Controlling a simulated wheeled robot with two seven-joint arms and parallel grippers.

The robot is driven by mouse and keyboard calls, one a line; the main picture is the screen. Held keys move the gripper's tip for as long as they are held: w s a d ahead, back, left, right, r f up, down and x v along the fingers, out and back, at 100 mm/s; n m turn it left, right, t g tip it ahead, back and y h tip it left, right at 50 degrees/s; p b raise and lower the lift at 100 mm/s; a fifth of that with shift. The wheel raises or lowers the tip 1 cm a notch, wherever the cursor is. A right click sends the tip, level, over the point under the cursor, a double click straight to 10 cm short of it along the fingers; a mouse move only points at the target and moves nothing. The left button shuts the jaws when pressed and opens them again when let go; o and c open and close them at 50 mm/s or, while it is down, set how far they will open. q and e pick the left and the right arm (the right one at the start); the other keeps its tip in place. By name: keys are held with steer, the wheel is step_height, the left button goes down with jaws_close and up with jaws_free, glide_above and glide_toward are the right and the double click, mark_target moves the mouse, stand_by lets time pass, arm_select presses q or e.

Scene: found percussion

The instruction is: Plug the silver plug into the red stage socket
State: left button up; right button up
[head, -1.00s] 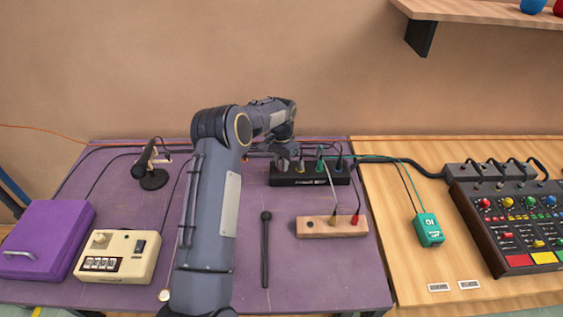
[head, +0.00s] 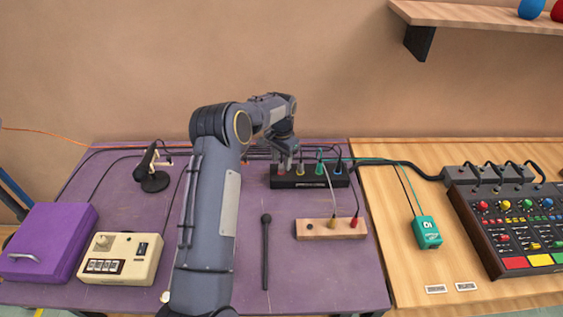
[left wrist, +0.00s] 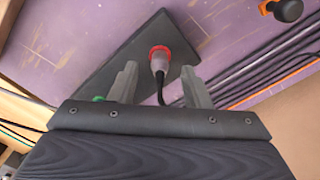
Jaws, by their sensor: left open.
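The black stage box (head: 310,182) lies at the back of the purple table with a row of coloured sockets. In the left wrist view the red socket (left wrist: 161,50) shows as a red ring on the black box (left wrist: 130,62). The silver plug (left wrist: 158,65) sits at the red ring, its dark cable running down toward the wrist. It appears seated, though its depth is hidden. My left gripper (left wrist: 158,70) is open, its fingers apart on either side of the plug. In the head view this gripper (head: 287,158) is above the box's left end. My right gripper is out of view.
Cables run behind the box. A wooden block (head: 318,230) with cables, a black stick (head: 266,250) and a microphone (head: 153,178) are on the table.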

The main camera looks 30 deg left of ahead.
mark_target(281, 162)
arm_select(q)
step_height(281, 162, up, 4)
steer(key=shift+r+p, duration=0.2)
steer(key=shift+p, duration=0.8)
steer(key=shift+r, duration=0.1)
steer(key=s+d+r+n+t+h, duration=0.1)
steer(key=s+d+r, duration=0.2)
steer(key=s+r, duration=0.5)
steer(key=s+d+r+n+t+h, duration=0.1)
steer(key=s+d+r+t, duration=0.15)
steer(key=s+r, duration=0.55)
steer(key=s+d+n+t+h, duration=0.1)
steer(key=s+d, duration=0.4)
steer(key=s, duration=0.6)
steer(key=s+d+n+t, duration=0.1)
steer(key=s+d, duration=0.5)
steer(key=s, duration=0.4)
steer(key=shift+s+d+f+h, duration=0.2)
steer(key=shift+s+f+h, duration=0.05)
steer(key=shift+s+h, duration=0.15)
